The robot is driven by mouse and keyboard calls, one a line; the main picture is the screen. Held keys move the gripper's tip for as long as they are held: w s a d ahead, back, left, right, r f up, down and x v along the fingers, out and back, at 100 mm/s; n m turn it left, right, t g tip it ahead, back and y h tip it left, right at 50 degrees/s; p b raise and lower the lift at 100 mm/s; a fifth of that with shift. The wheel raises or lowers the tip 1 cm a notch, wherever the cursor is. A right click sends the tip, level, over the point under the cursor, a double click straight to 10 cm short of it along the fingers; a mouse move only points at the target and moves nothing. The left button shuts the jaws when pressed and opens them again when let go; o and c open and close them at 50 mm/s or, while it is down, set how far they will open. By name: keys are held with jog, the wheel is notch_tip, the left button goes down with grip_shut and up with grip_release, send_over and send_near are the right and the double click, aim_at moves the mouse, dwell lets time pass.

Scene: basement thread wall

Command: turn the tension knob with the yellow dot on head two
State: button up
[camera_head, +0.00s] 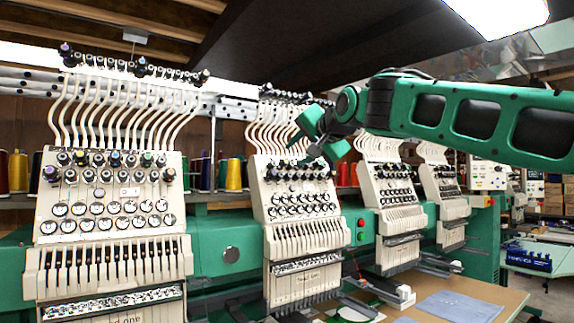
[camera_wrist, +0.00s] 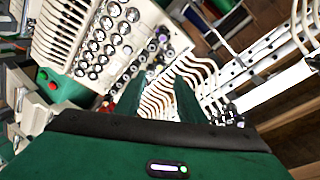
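Head two (camera_head: 290,225) is the cream embroidery head in the middle of the head view, its label small at the bottom. Its tension knobs (camera_head: 285,172) sit in rows near the top, above round dials. In the wrist view the knobs (camera_wrist: 161,38) show above and between the fingers, some with purple caps. I cannot make out a yellow dot on any of them. My gripper (camera_head: 311,150) is at the upper right of head two, by the white thread tubes. In the wrist view my gripper (camera_wrist: 160,80) has its green fingers apart, with nothing held between them.
Head one (camera_head: 112,230) stands at left, and further heads (camera_head: 393,205) stand close at right. White curved thread tubes (camera_wrist: 158,98) rise above head two's knobs. Coloured thread cones (camera_head: 233,174) stand behind. A tan table (camera_head: 480,292) with grey cloth lies below.

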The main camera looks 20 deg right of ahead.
aim_at(286, 162)
jog(key=x, duration=0.6)
jog(key=shift+w+f, duration=0.1)
jog(key=shift+w, duration=0.2)
jog(key=shift+c, duration=0.4)
grip_shut()
jog(key=shift+a, duration=0.2)
jog(key=shift+d, duration=0.2)
